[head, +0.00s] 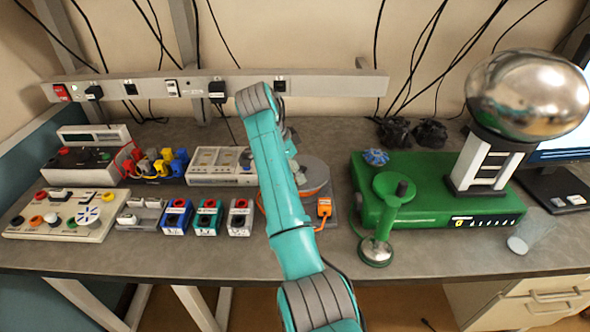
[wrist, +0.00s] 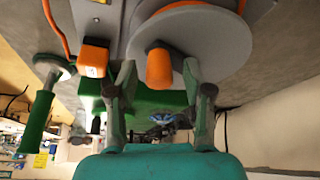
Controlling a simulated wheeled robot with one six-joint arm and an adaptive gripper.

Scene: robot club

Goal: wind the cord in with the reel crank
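The cord reel (head: 316,172) stands on the bench, partly hidden behind my arm in the head view. The wrist view shows its grey disc (wrist: 215,45) with orange cord at the rim. The orange crank knob (wrist: 160,68) sticks out from the disc. My gripper (wrist: 160,75) is open, with one finger on each side of the knob and visible gaps between. An orange plug block (head: 324,208) sits at the reel's front right; it also shows in the wrist view (wrist: 94,57). Orange cord (wrist: 54,28) runs near it. My fingers are hidden in the head view.
A green machine (head: 440,205) with a metal sphere (head: 528,93) stands right of the reel. A clear cup (head: 524,235) is at the right front. Several coloured boxes (head: 208,217) and control panels (head: 60,218) fill the left. A socket rail (head: 330,84) runs behind.

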